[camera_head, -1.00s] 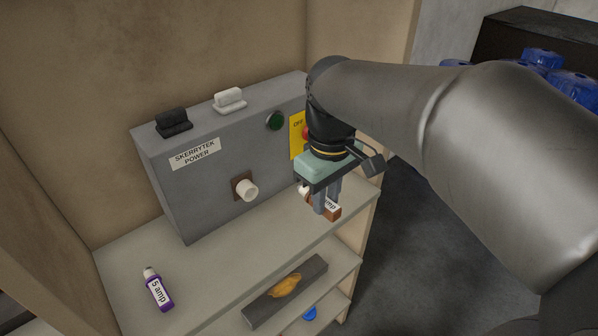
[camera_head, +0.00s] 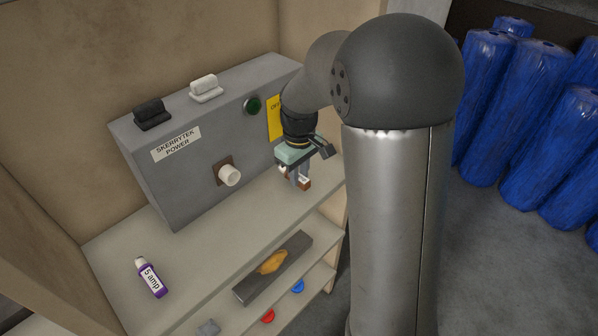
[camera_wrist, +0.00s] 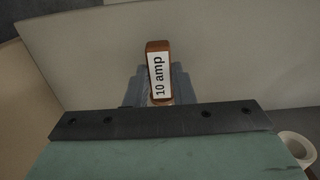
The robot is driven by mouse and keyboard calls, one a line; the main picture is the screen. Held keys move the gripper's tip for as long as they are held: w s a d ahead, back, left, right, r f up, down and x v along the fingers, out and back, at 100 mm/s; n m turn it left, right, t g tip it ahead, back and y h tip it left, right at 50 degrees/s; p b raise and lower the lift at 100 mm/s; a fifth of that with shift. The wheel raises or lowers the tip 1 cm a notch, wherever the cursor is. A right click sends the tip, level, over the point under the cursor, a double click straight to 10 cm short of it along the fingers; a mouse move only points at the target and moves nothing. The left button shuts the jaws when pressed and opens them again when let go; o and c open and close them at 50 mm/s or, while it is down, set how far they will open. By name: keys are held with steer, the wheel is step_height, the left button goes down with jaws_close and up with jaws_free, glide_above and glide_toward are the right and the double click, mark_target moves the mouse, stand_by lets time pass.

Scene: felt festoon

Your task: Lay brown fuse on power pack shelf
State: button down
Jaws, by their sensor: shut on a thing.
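In the head view the brown fuse (camera_head: 304,184) shows below my gripper (camera_head: 298,178), over the right end of the power pack shelf (camera_head: 225,220). I cannot tell whether the fuse touches the shelf. The grey power pack (camera_head: 190,150), labelled "SKERRYTEK POWER", stands at the back of the shelf, left of my gripper. My fingers are shut on the fuse.
A purple "5 amp" fuse (camera_head: 151,278) lies at the shelf's front left. A white knob (camera_head: 230,175) sticks out of the power pack. A grey tray (camera_head: 246,291) sits on a lower shelf. The shelf middle is clear. Blue rolls (camera_head: 497,110) stand at right.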

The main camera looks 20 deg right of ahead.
steer(key=shift+f, duration=0.3)
steer(key=shift+f, duration=0.2)
steer(key=c, duration=1.2)
jaws_free()
steer(key=shift+c, duration=0.2)
steer(key=shift+r, duration=0.15)
step_height(320, 180, up, 12)
steer(key=b, duration=0.1)
steer(key=s+f+m, duration=0.3)
steer(key=s+f, duration=0.1)
steer(key=s, duration=0.7)
steer(key=s+a+f+m, duration=0.1)
steer(key=s+f+m, duration=0.2)
steer(key=s, duration=0.9)
steer(key=shift+f+t, duration=0.3)
steer(key=shift+f, duration=0.2)
